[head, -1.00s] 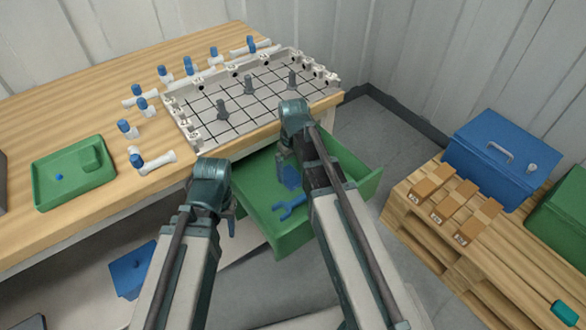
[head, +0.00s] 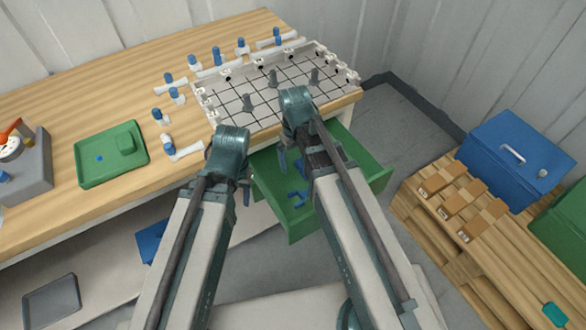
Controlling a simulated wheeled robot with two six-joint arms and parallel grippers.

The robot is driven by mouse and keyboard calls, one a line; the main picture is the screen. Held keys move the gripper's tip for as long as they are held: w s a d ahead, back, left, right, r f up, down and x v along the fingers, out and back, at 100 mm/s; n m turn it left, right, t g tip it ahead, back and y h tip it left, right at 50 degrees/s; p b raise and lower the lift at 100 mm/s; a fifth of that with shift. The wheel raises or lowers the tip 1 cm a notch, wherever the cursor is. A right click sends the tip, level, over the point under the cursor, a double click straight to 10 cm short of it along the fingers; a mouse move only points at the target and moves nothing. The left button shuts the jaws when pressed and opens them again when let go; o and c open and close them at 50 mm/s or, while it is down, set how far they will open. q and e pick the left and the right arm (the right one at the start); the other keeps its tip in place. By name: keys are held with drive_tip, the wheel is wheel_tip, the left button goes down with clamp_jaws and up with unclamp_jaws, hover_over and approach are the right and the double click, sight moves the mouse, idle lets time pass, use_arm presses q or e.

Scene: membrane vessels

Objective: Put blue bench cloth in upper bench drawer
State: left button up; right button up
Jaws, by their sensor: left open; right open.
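The green upper bench drawer (head: 356,160) is pulled out from under the bench's right end. In it, partly hidden by my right arm, lie a blue fork-ended tool (head: 298,198) and a blue patch (head: 301,170); I cannot tell whether the patch is the cloth. Another flat blue piece (head: 149,241) shows below the bench at left, partly hidden by my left arm; it may be the cloth. My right gripper (head: 283,162) is open over the drawer, with its fingers pointing down. My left gripper (head: 246,190) is open beside the drawer's left side. Neither visibly holds anything.
A white gridded frame (head: 270,95) with fittings around it stands on the bench. A green tray (head: 82,165) and a grey box (head: 28,172) are further left. A pallet (head: 450,240) with brown blocks and a blue case (head: 505,160) stands at right.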

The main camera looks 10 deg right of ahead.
drive_tip(key=s+a, duration=0.6)
drive_tip(key=s, duration=0.4)
drive_tip(key=shift+h, duration=0.4)
drive_tip(key=shift+w+a+r, duration=0.1)
wheel_tip(320, 180, up, 7)
drive_tip(key=p, duration=0.7)
drive_tip(key=shift+c, duration=0.2)
